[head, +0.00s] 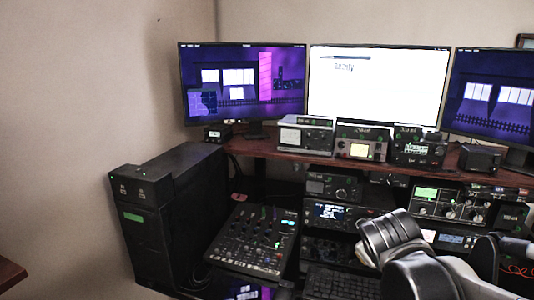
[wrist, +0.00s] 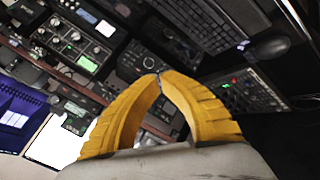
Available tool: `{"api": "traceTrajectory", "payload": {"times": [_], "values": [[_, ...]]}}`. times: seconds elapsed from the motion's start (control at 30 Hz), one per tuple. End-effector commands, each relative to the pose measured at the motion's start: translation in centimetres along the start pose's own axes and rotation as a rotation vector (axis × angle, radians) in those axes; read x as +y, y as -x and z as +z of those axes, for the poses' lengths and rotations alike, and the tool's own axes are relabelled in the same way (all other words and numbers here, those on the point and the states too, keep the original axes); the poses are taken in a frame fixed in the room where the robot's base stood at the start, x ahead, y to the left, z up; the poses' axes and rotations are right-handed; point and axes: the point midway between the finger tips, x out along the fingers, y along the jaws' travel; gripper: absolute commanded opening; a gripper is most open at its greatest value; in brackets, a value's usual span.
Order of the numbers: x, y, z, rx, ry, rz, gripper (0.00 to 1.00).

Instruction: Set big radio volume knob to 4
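A wide radio with a green display and several round knobs (head: 448,204) stands on the right of the desk in the head view. What looks like the same radio (wrist: 75,44) is at the upper left in the wrist view, tilted. I cannot tell which knob is volume or read any setting. My gripper (wrist: 158,74) has two yellow fingers with their tips together, and nothing shows between them. Behind the tips is a dark unit with a round knob (wrist: 148,62); I cannot tell whether they touch. The fingers do not show in the head view.
A mixer (head: 257,240) sits left of the stacked radios, beside a black tower (head: 155,240). A keyboard (head: 340,284) lies in front. A shelf (head: 265,148) carries smaller radios below the monitors (head: 378,85). My arm covers part of the equipment.

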Motion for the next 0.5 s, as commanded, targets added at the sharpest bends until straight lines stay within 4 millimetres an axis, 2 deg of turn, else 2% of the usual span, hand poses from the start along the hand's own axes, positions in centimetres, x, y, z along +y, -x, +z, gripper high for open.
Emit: {"api": "traceTrajectory", "payload": {"times": [0.1, 0.4, 0.47, 0.5], "values": [[-1.1, 1.6, 1.6, -0.010, -0.074, -0.040, 0.00], [-3.9, 4.5, 4.6, -0.031, -0.228, -0.125, 0.00], [-4.4, 5.0, 5.1, -0.035, -0.252, -0.139, 0.00], [-3.9, 4.3, 4.4, -0.031, -0.226, -0.124, 0.00]]}}
